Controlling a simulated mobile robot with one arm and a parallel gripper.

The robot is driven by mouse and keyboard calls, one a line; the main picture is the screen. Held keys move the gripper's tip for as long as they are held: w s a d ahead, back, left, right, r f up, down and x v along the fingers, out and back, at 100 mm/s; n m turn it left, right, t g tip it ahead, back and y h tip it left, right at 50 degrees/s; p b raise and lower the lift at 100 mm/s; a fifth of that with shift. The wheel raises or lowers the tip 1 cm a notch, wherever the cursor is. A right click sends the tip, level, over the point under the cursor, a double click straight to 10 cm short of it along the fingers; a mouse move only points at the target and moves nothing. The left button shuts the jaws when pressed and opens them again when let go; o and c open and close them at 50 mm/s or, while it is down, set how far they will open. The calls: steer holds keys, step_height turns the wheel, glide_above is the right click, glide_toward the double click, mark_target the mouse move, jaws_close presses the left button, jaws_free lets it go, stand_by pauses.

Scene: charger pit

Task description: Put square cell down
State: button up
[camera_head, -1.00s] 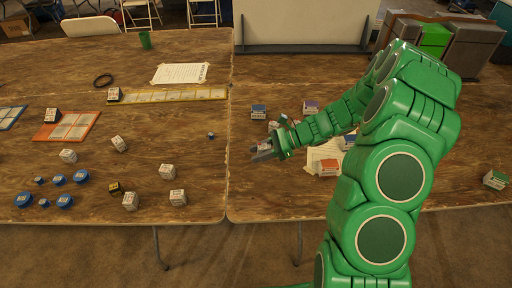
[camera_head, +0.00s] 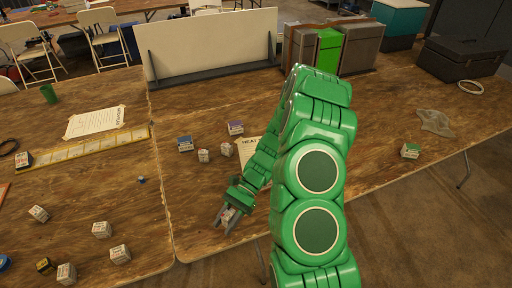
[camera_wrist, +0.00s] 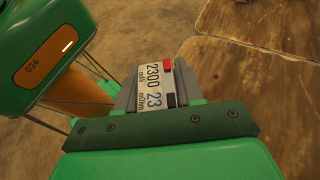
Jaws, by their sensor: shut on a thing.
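My gripper (camera_head: 222,220) is shut on a pale square cell (camera_head: 230,213) near the table's front edge, just right of the seam between the tables. In the wrist view the cell (camera_wrist: 156,88) shows its label, "2300 mAh" and "23 mOhm", with a red patch and a black patch at one side. It sits between the grey fingers. The head view does not show clearly whether the cell touches the table.
Blue-topped (camera_head: 185,144) and purple-topped (camera_head: 235,127) blocks and two pale cells (camera_head: 203,155) (camera_head: 226,149) stand behind my gripper. A paper sheet (camera_head: 246,149) is partly hidden by my arm. A green-topped block (camera_head: 410,150) stands right. Pale cells (camera_head: 101,229) lie left. Bare wood (camera_head: 190,190) surrounds the seam.

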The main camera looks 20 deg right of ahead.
steer(key=s+d+f+n+g+h, duration=0.1)
steer(key=d+n, duration=0.1)
steer(key=d, duration=0.1)
steer(key=s+d+f+n+g+h, duration=0.1)
steer(key=s+d+g+h, duration=0.1)
steer(key=d, duration=0.1)
steer(key=s+d+f+n+g+h, duration=0.1)
steer(key=s+d+n, duration=0.1)
steer(key=d, duration=0.2)
steer(key=shift+f+n+g+h, duration=0.15)
steer(key=shift+n+g+h, duration=0.15)
steer(key=w+d+r+n+g+h, duration=0.1)
steer(key=d+n+g+h, duration=0.1)
steer(key=d+n+h, duration=0.85)
steer(key=w+d+r+n+t+h, duration=0.55)
steer(key=w+d, duration=0.25)
steer(key=d, duration=0.2)
steer(key=w+a+r+n+t+h, duration=0.1)
steer(key=w+a+r+n+t, duration=0.1)
steer(key=w+n+t, duration=0.5)
steer(key=w+a+r+n+t+h, duration=0.1)
steer(key=w+a+r+n+t, duration=0.1)
steer(key=w+n+t, duration=0.6)
steer(key=shift+w+a+r+t, duration=0.4)
steer(key=shift+w+a+t, duration=0.2)
steer(key=shift+w, duration=1.4)
steer(key=shift+w+a+f+n+t+y, duration=0.15)
steer(key=shift+w+a+n+t+y, duration=0.1)
steer(key=shift+a+n+t+y, duration=0.25)
